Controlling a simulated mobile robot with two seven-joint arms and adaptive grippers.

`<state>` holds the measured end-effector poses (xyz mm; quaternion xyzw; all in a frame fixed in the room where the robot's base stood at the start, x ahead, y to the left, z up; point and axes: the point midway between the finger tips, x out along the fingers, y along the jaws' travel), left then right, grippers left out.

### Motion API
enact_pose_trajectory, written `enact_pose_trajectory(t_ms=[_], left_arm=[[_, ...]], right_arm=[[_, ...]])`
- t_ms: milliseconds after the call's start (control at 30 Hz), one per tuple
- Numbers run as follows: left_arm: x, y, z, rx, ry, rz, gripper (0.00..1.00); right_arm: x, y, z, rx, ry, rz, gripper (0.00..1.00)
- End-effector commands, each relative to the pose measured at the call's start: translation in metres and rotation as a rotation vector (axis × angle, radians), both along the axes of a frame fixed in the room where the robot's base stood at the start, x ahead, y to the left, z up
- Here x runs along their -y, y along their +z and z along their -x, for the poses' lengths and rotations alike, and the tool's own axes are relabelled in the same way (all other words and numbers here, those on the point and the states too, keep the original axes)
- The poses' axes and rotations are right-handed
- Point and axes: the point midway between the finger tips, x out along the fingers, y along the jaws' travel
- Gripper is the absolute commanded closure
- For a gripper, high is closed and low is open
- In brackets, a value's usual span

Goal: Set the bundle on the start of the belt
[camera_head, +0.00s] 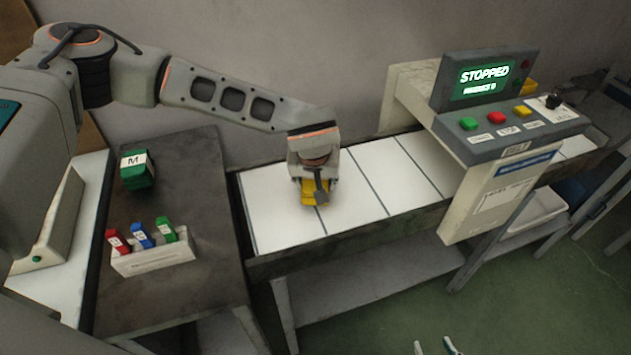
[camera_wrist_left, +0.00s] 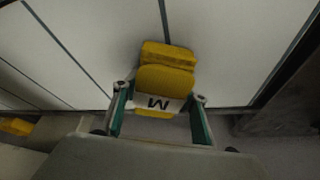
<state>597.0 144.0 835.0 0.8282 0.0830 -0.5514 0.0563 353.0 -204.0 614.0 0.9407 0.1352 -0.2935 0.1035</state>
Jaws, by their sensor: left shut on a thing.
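The yellow bundle (camera_head: 308,200) is at the near left part of the white belt (camera_head: 278,222), in its first sections. In the head view the left gripper (camera_head: 318,188) covers part of the bundle. I cannot tell whether its underside touches the belt. My right gripper (camera_head: 434,346) shows only its two fingertips at the bottom edge, apart and empty, over the green floor.
A control panel (camera_head: 520,128) with a screen reading STOPPED stands over the belt to the right. On the dark table (camera_head: 215,250) at left are a green bundle marked M (camera_head: 138,170) and a white holder (camera_head: 155,258) with red, blue and green pieces. The belt beyond the bundle is clear.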

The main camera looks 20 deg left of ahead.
Motion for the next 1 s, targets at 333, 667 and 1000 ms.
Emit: enact_pose_trajectory(t_ms=[333,667,1000], left_arm=[[0.0,-0.003,0.0,-0.001,0.0,-0.001,0.41],[0.001,0.01,0.003,0.002,0.0,0.0,0.41],[0.006,0.073,0.028,0.004,-0.001,0.0,0.41]], right_arm=[[0.0,0.0,0.0,0.001,-0.001,0.0,0.6],[0.0,0.003,-0.002,0.005,-0.001,-0.002,0.6],[-0.002,0.008,-0.002,0.006,-0.001,-0.008,0.6]])
